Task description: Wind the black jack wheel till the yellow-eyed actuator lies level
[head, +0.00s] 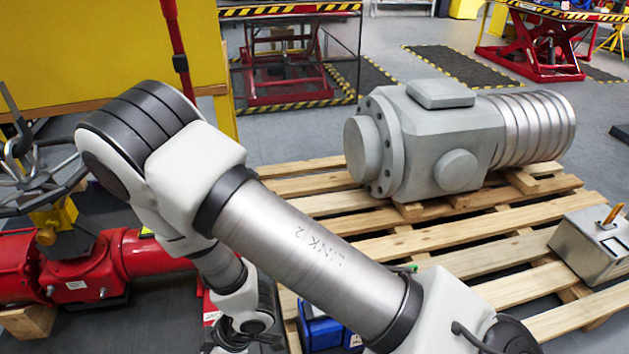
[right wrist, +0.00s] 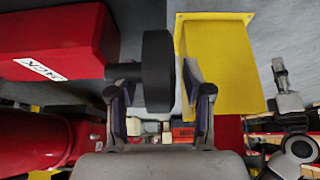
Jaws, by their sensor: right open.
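A red actuator (head: 85,265) lies at the left of the head view, with a yellow block (head: 55,217) on top; its exact tilt cannot be told. The right wrist view shows a black wheel (right wrist: 157,65) on the side of a red box (right wrist: 55,40) with a white label. In the head view my right gripper (head: 248,330) is at the bottom, partly hidden; the wheel does not show there. My left gripper is out of view.
A wooden pallet (head: 475,262) carries a grey finned unit (head: 445,135) and a metal box (head: 590,245). A blue object (head: 322,335) sits low beside my right gripper. In the right wrist view a yellow panel (right wrist: 222,65) is close to the right finger.

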